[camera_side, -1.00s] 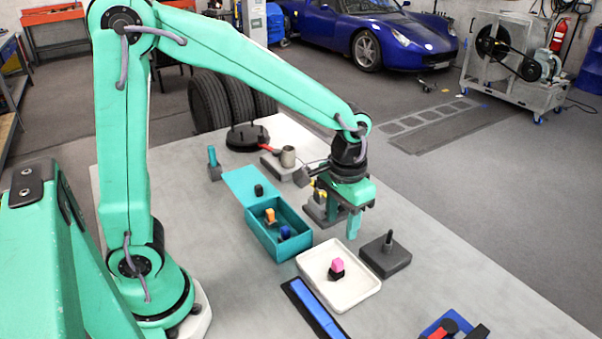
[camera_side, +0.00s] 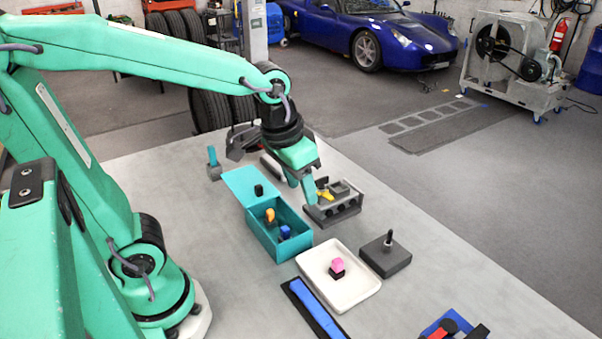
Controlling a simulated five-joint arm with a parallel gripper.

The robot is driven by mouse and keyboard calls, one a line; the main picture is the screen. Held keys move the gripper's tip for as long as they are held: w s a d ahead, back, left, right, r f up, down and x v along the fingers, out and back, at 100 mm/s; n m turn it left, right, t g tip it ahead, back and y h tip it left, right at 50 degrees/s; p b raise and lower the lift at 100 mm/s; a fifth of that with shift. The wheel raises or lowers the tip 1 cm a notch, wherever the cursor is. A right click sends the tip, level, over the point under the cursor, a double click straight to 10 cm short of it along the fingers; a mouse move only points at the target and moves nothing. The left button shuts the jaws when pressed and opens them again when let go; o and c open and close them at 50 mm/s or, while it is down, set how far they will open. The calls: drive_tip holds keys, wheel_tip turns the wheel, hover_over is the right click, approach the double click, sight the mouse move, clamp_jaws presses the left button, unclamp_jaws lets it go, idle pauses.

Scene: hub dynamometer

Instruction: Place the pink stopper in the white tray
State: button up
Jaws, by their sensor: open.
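The pink stopper (camera_side: 337,265), with a black lower part, is in the white tray (camera_side: 358,298). It looks upright, with the pink part on top. My gripper (camera_side: 301,196) is open and empty, its fingers pointing down behind the teal box and to the upper left of the tray. It is well apart from the stopper. Part of the fingers overlaps the grey holder in this view.
An open teal box (camera_side: 263,236) holds an orange stopper (camera_side: 270,215) and a blue stopper (camera_side: 285,231). A grey holder block (camera_side: 333,209) stands close to my gripper. A dark block with a post (camera_side: 385,256) stands right of the tray. A blue strip (camera_side: 315,307) lies in front.

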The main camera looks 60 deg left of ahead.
drive_tip(key=s+a+r+t, duration=0.2)
drive_tip(key=s+a, duration=0.1)
drive_tip(key=s, duration=0.3)
drive_tip(key=shift+s+a+r+t, duration=0.15)
drive_tip(key=shift+s+r+t, duration=0.15)
drive_tip(key=shift+s, duration=0.1)
